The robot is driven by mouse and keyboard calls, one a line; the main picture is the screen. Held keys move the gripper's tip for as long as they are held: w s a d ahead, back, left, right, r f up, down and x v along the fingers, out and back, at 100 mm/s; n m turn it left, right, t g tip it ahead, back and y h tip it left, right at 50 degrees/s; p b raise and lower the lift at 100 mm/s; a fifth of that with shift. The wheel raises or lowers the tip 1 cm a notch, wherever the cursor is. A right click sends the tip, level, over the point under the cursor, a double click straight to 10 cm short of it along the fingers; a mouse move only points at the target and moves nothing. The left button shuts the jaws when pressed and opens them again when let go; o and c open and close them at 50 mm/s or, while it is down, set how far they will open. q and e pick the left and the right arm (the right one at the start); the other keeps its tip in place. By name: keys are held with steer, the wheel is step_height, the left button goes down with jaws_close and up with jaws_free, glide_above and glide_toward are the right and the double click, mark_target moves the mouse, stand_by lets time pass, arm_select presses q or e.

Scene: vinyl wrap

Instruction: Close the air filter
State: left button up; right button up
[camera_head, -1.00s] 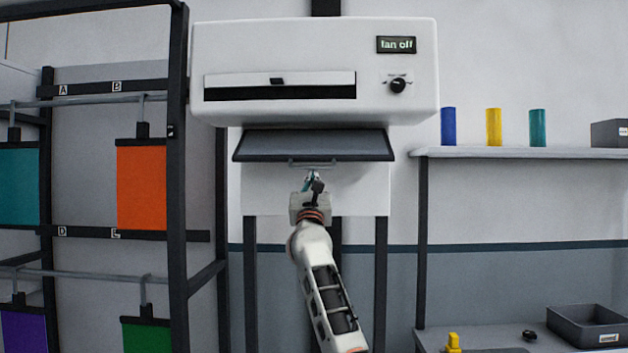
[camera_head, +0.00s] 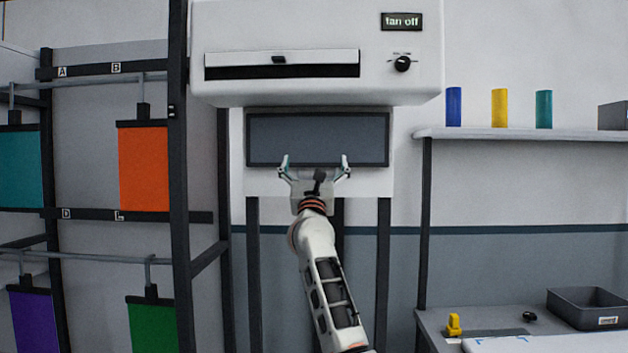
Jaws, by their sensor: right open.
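The air filter (camera_head: 318,138) is a dark grey rectangular panel in a black frame below the white fan unit (camera_head: 318,90). It now shows face-on and looks flat against the white housing behind it; whether it is latched I cannot tell. My right gripper (camera_head: 315,167) is open, its two fingers spread wide at the panel's lower edge. The fingertips overlap that edge in the view; whether they touch it is unclear. The panel's handle is not visible now. My left gripper is not in view.
The fan unit has a slot, a dark knob (camera_head: 402,64) and a display (camera_head: 402,22) reading "fan off". A rack with coloured sheets (camera_head: 144,168) stands left. A shelf (camera_head: 520,134) with rolls and a bench with a grey tray (camera_head: 588,308) stand right.

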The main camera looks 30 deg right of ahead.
steer(key=v, duration=0.9)
steer(key=shift+s+a+f, duration=0.15)
steer(key=shift+s+f, duration=0.05)
steer(key=shift+f, duration=0.1)
